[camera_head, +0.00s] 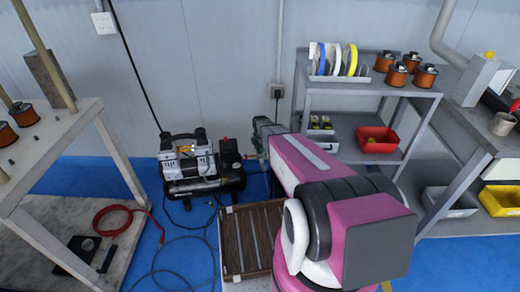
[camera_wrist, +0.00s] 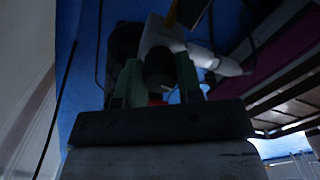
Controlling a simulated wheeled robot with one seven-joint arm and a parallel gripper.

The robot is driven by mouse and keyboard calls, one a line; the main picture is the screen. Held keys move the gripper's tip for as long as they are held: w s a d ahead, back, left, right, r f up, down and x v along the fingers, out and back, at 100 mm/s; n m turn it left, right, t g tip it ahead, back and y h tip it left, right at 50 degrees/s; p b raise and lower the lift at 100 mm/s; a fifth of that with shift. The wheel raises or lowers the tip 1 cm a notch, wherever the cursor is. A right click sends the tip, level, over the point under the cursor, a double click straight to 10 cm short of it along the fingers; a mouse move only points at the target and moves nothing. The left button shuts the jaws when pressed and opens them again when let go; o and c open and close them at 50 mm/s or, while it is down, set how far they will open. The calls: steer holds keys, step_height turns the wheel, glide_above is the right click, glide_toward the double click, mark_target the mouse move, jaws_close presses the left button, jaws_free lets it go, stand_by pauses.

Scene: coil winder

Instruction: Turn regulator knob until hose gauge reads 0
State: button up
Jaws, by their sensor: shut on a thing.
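The air compressor (camera_head: 203,170), with a black tank and silver motor heads, stands on the blue floor against the wall. In the wrist view, the two greenish fingers of my gripper (camera_wrist: 159,84) are shut on a dark round regulator knob (camera_wrist: 159,66). The pale metal regulator body (camera_wrist: 160,34) is just beyond the knob, with a silver fitting (camera_wrist: 215,61) running off to the right. In the head view my arm reaches to the right side of the compressor and hides part of that area. I cannot make out the hose gauge or its reading in either view.
A brown slatted crate (camera_head: 248,238) stands just in front of the compressor, close to my arm. A dark hose (camera_head: 160,260) lies looped on the floor, and a red hose (camera_head: 118,222) lies at the left. Workbenches stand at left and right, with a grey shelf cart (camera_head: 350,88) behind.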

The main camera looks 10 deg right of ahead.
steer(key=o, duration=0.9)
step_height(320, 180, up, 11)
steer(key=shift+f, duration=0.1)
